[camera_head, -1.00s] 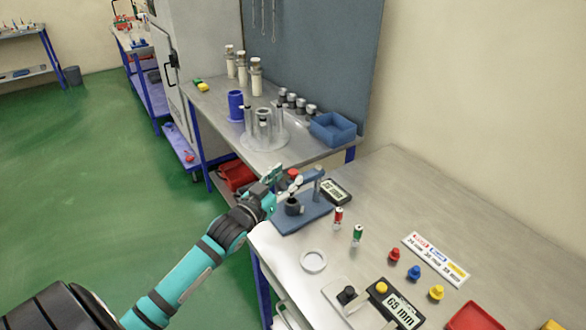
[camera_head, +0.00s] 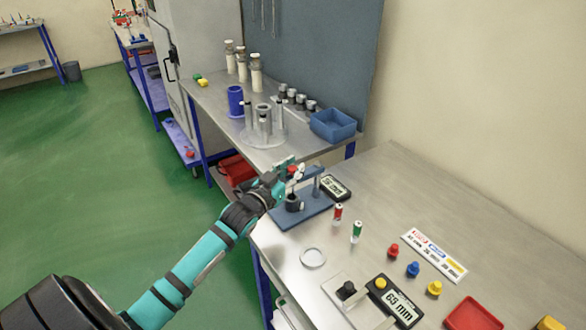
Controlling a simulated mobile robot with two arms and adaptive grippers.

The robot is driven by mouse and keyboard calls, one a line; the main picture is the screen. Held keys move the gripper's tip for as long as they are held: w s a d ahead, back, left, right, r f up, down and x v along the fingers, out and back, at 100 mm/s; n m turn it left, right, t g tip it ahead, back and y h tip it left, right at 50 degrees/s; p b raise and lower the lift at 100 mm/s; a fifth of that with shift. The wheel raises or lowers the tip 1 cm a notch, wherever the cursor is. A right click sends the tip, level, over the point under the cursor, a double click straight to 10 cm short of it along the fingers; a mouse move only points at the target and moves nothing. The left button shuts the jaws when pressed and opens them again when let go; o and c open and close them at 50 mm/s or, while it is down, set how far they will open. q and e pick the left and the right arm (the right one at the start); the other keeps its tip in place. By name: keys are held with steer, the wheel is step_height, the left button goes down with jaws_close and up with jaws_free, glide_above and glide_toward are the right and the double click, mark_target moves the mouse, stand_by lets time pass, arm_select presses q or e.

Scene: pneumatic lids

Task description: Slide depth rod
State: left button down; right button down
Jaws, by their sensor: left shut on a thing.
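The blue depth gauge stand (camera_head: 312,213) is at the left edge of the near table, with a grey post and a dark round cup (camera_head: 293,203) on its base. My left gripper (camera_head: 289,177) is above the cup, beside the post. It is shut on the depth rod, which is mostly hidden by the fingers; a small red and white tip (camera_head: 294,170) shows there. A small display (camera_head: 336,187) lies behind the stand, its digits too small to read surely. My right gripper is out of view.
A red-topped vial (camera_head: 338,212) and a green one (camera_head: 356,231) stand right of the stand. A white ring (camera_head: 313,257), a second display (camera_head: 398,305), coloured knobs, a label strip (camera_head: 435,257) and a red tray (camera_head: 472,315) are nearer. The table's right rear is clear.

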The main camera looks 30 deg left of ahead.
arm_select(q)
steer(key=shift+w, duration=0.1)
stand_by(0.3)
step_height(320, 180, up, 7)
steer(key=p, duration=0.6)
steer(key=c, duration=1.5)
jaws_free()
steer(key=shift+a+r, duration=0.1)
steer(key=shift+r, duration=0.05)
steer(key=o, duration=0.4)
steer(key=shift+s, duration=0.2)
steer(key=s, duration=1.2)
